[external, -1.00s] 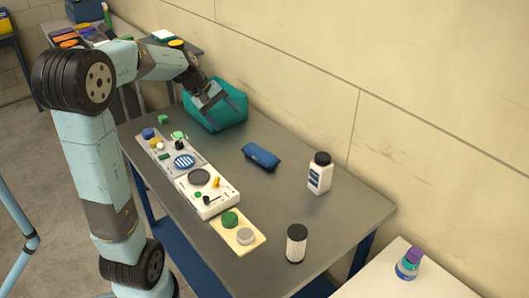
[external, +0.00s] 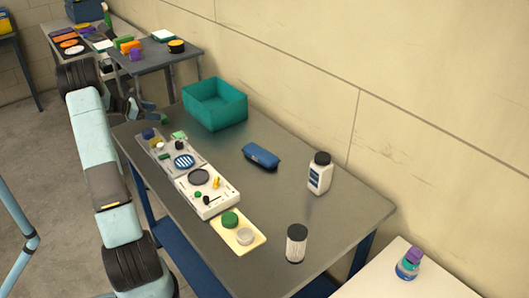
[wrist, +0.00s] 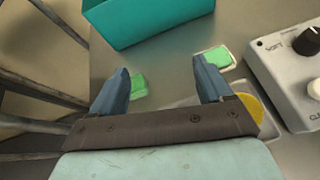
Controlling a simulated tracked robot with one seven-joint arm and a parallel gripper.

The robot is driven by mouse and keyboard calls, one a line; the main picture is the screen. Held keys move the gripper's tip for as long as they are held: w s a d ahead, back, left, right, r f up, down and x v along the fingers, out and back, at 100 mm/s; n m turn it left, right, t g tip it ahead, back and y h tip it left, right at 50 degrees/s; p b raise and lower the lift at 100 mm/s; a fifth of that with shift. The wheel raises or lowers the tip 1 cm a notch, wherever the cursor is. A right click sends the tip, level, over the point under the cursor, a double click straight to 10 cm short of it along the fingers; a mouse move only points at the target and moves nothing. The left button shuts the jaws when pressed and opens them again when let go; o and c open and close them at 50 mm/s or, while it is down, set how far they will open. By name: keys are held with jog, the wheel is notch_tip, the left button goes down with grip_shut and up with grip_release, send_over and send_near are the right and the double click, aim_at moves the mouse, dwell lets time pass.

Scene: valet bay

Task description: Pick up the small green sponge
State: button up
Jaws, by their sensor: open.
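The small green sponge (wrist: 139,86) lies on the grey table in the wrist view, just inside my left finger and partly covered by it. In the external view my gripper (external: 140,108) is low at the table's far-left edge. A second green piece with a white border (wrist: 214,57) is beside my right fingertip; it also shows in the external view (external: 179,135).
The open teal bin (external: 215,105) stands behind my gripper's spot. A grey-white control panel (external: 205,195) with knobs runs along the table. A blue pouch (external: 261,156), a white bottle (external: 319,174) and a canister (external: 296,243) stand farther right.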

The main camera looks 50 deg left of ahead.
jog(key=s+a+f+n, duration=0.1)
jog(key=a, duration=0.1)
jog(key=s+a+f+y, duration=0.1)
jog(key=s, duration=0.1)
jog(key=s+a+f+n, duration=0.1)
jog(key=s+a, duration=0.1)
jog(key=shift+a+f+n+t, duration=0.2)
jog(key=shift+a+n+t, duration=0.1)
jog(key=shift+t, duration=0.1)
jog(key=shift+a+f+y, duration=0.15)
jog(key=shift+y, duration=0.15)
send_near(164, 116)
jog(key=x, duration=0.4)
jog(key=shift+w+f, duration=0.1)
jog(key=shift+f, duration=0.15)
jog(key=shift+x, duration=3.1)
jog(key=shift+a, duration=0.15)
jog(key=c, duration=1)
